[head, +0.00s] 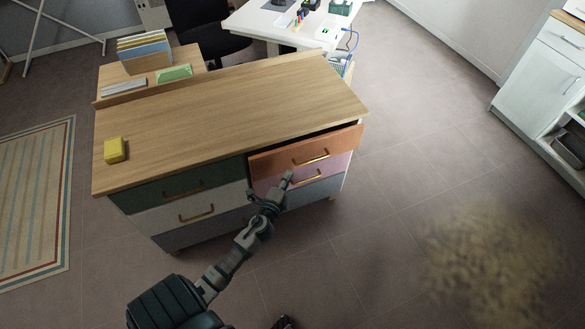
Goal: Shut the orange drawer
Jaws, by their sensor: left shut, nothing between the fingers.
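The orange drawer (280,157) is the top right drawer of a wooden-topped dresser (230,105). It sticks out past the dresser front, with a dark gap showing above it at the right. Its brass handle (311,159) is on its front. My left gripper (288,178) is shut and empty, just below and in front of the orange drawer, over the pink drawer (328,170). I cannot tell whether it touches either front.
The green drawer (168,191) and white drawer (190,210) on the left look flush. A yellow block (115,150) sits on the dresser top. A white desk (270,22) stands behind, a white cabinet (542,65) at the far right. Floor in front is clear, with a blurred patch at lower right.

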